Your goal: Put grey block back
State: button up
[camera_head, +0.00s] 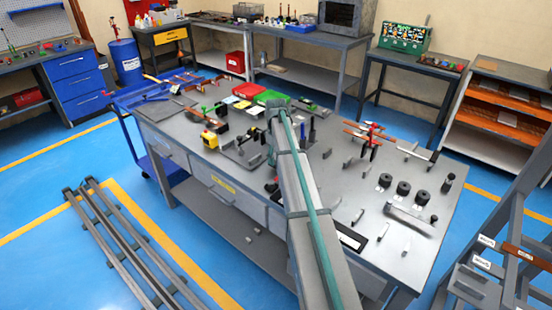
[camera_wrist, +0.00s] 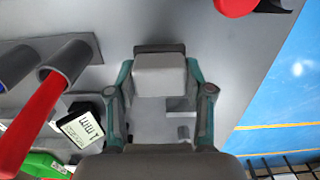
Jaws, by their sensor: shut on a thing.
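In the wrist view, my gripper (camera_wrist: 160,70) has its two teal-and-grey fingers on either side of a light grey block (camera_wrist: 162,84). The fingers are shut on the block, which sits between the fingertips. The grey table top (camera_wrist: 225,55) lies behind it, and I cannot tell how far the block is above it. In the head view, my arm reaches over the workbench (camera_head: 415,262) and hides the block and fingertips.
In the wrist view, a red handle (camera_wrist: 30,122), dark tubes (camera_wrist: 66,58) and a small display (camera_wrist: 82,128) are close on the left. A red round part (camera_wrist: 235,6) is at the top right. In the head view, black cylinders (camera_head: 403,188) stand on the bench's right side.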

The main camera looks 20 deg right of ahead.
jog(key=shift+f, duration=0.65)
jog(key=shift+f, duration=0.2)
jog(key=o, duration=1.1)
jog(key=shift+r, duration=0.1)
notch_tip(320, 180, up, 12)
jog(key=b, duration=0.2)
jog(key=shift+r, duration=0.15)
jog(key=shift+a, duration=0.1)
